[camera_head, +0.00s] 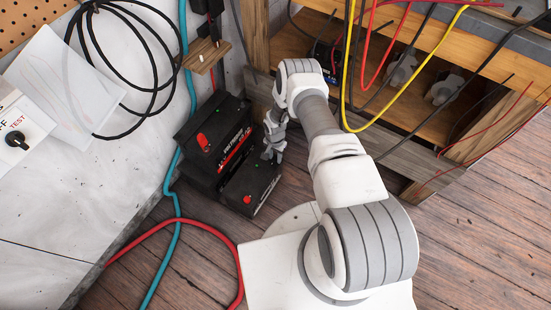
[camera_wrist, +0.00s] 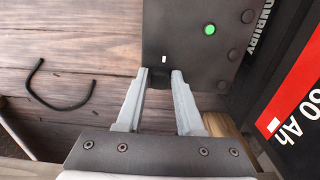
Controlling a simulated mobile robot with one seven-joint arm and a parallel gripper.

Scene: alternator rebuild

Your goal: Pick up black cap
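In the wrist view, my gripper (camera_wrist: 160,76) has its two grey fingers apart at the near edge of a black battery top. A small dark piece, apparently the black cap (camera_wrist: 160,82), shows between the fingertips. It blends with the dark battery, and I cannot tell whether the fingers touch it. The battery top (camera_wrist: 190,30) bears a green dot and several round black plugs. In the head view, my gripper (camera_head: 270,150) is at the far right end of the lower black battery (camera_head: 250,185), whose red cap (camera_head: 247,199) is at the near end.
A second battery (camera_head: 215,133) with a red cap stands beside it, its label close at the right of the wrist view (camera_wrist: 295,110). A wooden shelf (camera_head: 435,100) with hanging cables is to the right. A black cable piece (camera_wrist: 60,90) lies on the plank floor.

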